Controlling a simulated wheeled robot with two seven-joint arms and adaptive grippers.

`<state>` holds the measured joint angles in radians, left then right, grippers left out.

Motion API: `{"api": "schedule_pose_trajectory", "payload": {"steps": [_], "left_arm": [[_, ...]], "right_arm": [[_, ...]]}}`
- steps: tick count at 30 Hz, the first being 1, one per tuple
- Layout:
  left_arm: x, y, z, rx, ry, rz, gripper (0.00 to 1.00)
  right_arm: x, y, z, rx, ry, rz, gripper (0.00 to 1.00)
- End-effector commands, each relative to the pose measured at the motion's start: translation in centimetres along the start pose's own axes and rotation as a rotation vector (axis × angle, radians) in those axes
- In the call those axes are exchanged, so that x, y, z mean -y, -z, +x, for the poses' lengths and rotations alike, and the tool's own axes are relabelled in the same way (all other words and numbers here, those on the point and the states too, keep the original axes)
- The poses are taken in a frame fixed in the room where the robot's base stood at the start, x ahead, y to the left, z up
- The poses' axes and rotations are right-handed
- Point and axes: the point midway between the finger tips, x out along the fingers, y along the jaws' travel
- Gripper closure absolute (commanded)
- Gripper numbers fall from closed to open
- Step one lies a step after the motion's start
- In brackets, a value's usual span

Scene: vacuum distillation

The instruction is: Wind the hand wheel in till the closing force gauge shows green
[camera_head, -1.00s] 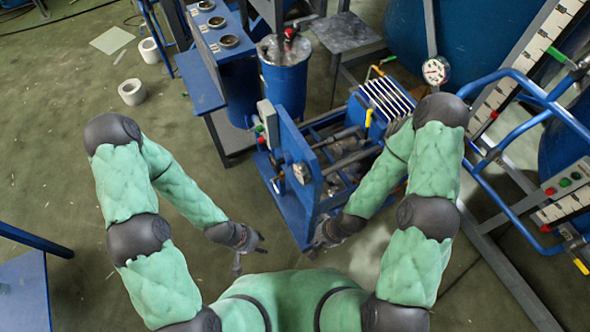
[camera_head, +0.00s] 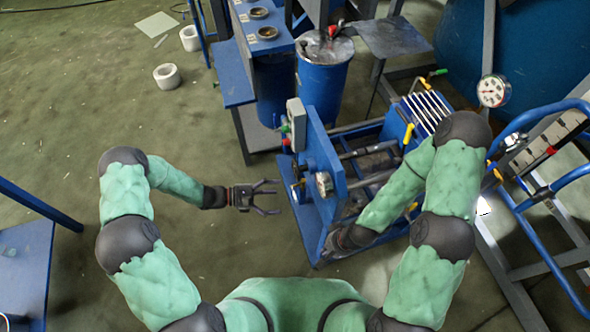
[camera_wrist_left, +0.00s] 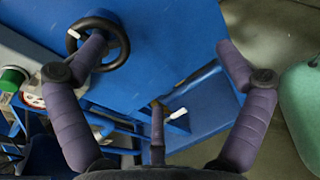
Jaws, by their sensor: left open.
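The hand wheel (camera_wrist_left: 125,45) is a black ring with a pale handle, on a blue plate in the left wrist view. In the wrist view one finger overlaps the wheel; contact is unclear. My right gripper's fingers are hidden by the plate; its dark wrist (camera_head: 352,237) shows.
A grey box (camera_head: 296,118) with coloured buttons sits on the plate's edge. A blue drum (camera_head: 323,75) and blue bench stand behind. A larger gauge (camera_head: 493,91) and blue tubular rails (camera_head: 563,115) are on the right.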

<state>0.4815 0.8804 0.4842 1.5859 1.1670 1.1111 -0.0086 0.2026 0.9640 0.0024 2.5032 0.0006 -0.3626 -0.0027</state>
Motion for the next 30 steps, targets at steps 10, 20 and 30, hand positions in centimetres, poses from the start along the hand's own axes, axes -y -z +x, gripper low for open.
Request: {"api": "schedule_pose_trajectory", "payload": {"steps": [10,20,30], "left_arm": [[-5.4,-1.3,-1.7,0.157,-0.189,-0.008,0.00],[-6.2,-2.0,3.4,0.156,-0.183,-0.008,0.00],[-7.0,-2.7,7.7,0.155,-0.185,-0.008,0.00]], "right_arm": [[-0.4,0.0,1.1,0.000,0.000,0.000,1.00],[-0.8,0.1,2.2,0.000,0.000,0.000,1.00],[-1.1,0.1,3.1,0.000,0.000,0.000,1.00]]}}
